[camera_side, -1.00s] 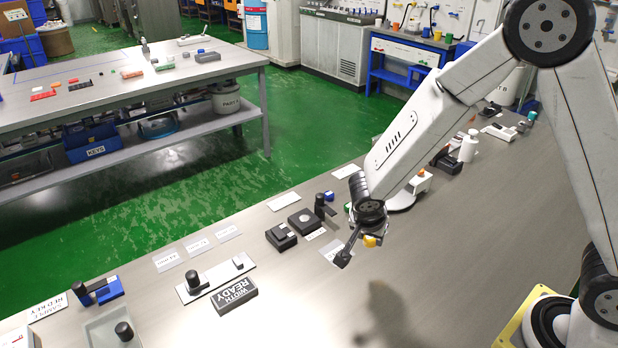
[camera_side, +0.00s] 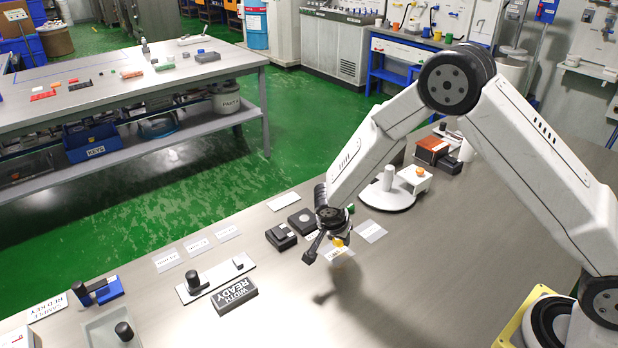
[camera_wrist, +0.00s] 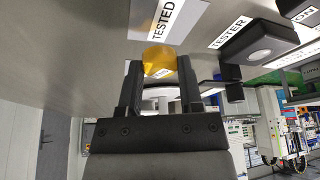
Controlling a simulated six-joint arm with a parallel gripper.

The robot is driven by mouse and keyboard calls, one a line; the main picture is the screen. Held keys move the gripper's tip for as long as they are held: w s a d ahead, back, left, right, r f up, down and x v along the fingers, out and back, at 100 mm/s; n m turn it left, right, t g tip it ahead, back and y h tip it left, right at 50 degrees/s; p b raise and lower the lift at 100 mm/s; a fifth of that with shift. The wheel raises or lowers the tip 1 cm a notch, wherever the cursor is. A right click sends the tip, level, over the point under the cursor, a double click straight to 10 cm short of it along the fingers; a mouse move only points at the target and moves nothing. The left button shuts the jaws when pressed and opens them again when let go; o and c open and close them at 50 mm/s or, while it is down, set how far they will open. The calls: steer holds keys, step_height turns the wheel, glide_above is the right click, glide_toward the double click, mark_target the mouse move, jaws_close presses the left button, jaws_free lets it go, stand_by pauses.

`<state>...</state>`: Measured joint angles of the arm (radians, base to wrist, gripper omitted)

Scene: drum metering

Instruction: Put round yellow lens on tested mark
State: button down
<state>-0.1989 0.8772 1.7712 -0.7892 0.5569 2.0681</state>
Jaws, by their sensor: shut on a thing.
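The round yellow lens (camera_side: 338,242) is held between the fingertips of my gripper (camera_side: 332,247). The tested mark, a white card printed TESTED (camera_wrist: 150,22), lies flat on the bench just beyond the lens in the wrist view. In the side view a white card (camera_side: 346,255) shows under the lens, partly hidden by my gripper. The lens appears to be above the bench, apart from the card.
The black tester block (camera_wrist: 257,43) with a round grey top stands beside its TESTER label (camera_wrist: 229,33). In the side view, another white card (camera_side: 371,231) lies right of my gripper and a black READY block (camera_side: 235,294) left.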

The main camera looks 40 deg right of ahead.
mark_target(334, 242)
steer(key=shift+w+f, duration=0.25)
steer(key=shift+f, duration=1.6)
steer(key=shift+f, duration=0.1)
steer(key=shift+c, duration=1.3)
jaws_free()
steer(key=v, duration=1.2)
